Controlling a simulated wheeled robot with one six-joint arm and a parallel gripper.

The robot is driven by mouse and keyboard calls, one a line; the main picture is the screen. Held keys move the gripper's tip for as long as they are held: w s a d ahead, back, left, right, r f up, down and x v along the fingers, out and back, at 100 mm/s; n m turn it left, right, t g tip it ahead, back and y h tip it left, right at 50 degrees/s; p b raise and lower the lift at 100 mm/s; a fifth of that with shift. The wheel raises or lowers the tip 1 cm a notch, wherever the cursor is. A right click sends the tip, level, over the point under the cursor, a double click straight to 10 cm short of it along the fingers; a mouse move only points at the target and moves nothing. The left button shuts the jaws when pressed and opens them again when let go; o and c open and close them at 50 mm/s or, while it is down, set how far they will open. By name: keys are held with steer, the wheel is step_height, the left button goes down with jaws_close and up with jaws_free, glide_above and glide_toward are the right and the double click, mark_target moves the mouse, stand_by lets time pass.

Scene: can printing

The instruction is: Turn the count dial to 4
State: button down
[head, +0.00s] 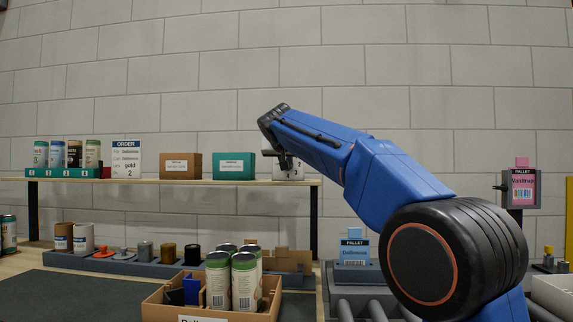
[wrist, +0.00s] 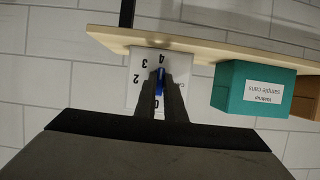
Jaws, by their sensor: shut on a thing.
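The count dial is a white panel (head: 297,175) on the shelf's right end in the head view, partly covered by my gripper (head: 284,160). In the wrist view, which is upside down, the white panel (wrist: 140,94) shows the numbers 4, 3, 2 and a 0 around a blue knob (wrist: 159,82). My gripper (wrist: 168,88) is shut on the blue knob. The knob's long side lies roughly along the line between 4 and 0. Which end is its pointer I cannot tell. My fingers hide the panel's right-hand numbers.
A teal box (head: 234,166) and a brown box (head: 181,166) stand beside the dial on the shelf (head: 150,181). An order card (head: 126,159) reads gold, 2. Below are a cardboard carton (head: 165,309) with several cans and a roller conveyor (head: 347,309).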

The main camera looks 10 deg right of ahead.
steer(key=shift+f, duration=0.15)
steer(key=c, duration=1.8)
jaws_free()
steer(key=shift+c, duration=0.2)
steer(key=v, duration=1.7)
steer(key=shift+r, duration=0.25)
steer(key=shift+s, duration=0.15)
